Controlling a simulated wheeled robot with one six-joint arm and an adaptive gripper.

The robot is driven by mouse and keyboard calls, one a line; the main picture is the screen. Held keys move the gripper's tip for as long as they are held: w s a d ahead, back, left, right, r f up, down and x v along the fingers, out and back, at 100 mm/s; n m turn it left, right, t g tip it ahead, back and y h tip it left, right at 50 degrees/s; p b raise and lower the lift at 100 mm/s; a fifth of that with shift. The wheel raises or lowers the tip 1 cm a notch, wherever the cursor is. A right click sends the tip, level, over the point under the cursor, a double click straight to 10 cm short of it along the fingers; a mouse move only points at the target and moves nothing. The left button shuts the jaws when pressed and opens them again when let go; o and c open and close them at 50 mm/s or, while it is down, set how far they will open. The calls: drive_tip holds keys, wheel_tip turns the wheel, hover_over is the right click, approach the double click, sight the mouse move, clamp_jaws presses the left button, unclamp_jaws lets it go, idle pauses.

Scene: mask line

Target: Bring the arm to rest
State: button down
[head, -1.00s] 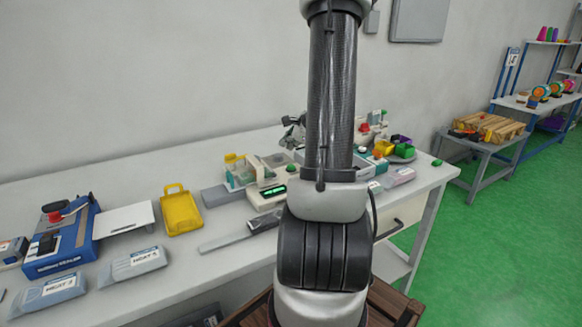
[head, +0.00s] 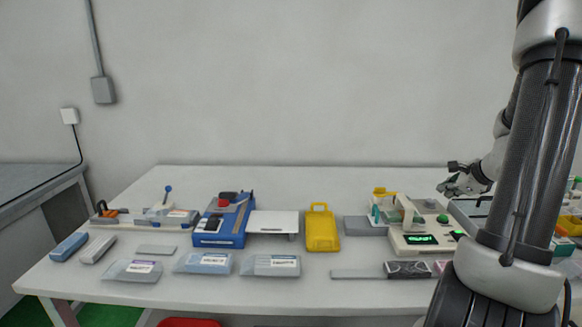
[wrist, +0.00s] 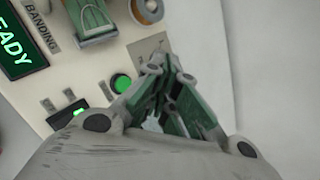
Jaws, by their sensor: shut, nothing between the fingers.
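My gripper (head: 456,182) shows at the right of the head view, raised over the back of the white table (head: 330,180), beside the white machine with a lit green display (head: 422,239). In the wrist view my gripper (wrist: 160,70) is shut and empty, its fingertips together. Below it there is a machine panel with a green button (wrist: 121,83), a "READY" display (wrist: 18,42) and the word "BANDING". The fingers look apart from the panel, though the exact gap is hard to tell. My arm fills the right side of the head view and hides part of the table.
A blue sealer-like device (head: 222,220), a yellow case (head: 322,230) and several labelled pouches (head: 271,266) lie along the table. A grey flat bar (head: 357,274) lies near the front edge. The back of the table, left of the machine, is clear.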

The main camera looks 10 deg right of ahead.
drive_tip(key=s+a+n, duration=0.1)
drive_tip(key=s+a+f+n+g+y, duration=0.1)
drive_tip(key=s+n, duration=0.1)
drive_tip(key=s+a+f+n+y, duration=0.1)
drive_tip(key=a, duration=0.1)
drive_tip(key=shift+s+a+f+n+g, duration=0.1)
drive_tip(key=shift+s+n+g, duration=0.2)
drive_tip(key=shift+s, duration=0.1)
drive_tip(key=s+a+r+n+g, duration=0.1)
drive_tip(key=s+a+r+n, duration=0.7)
drive_tip(key=a+n, duration=0.3)
drive_tip(key=s+a+r+n+g+h, duration=0.1)
drive_tip(key=s+a+r+n+g, duration=0.1)
drive_tip(key=s+a+r+n, duration=0.5)
drive_tip(key=s+a+n, duration=0.2)
drive_tip(key=a+n, duration=0.1)
drive_tip(key=n, duration=0.1)
drive_tip(key=shift+s+a+r+n+h, duration=0.2)
drive_tip(key=shift+a+r+n+h, duration=0.1)
drive_tip(key=shift+a+r, duration=0.1)
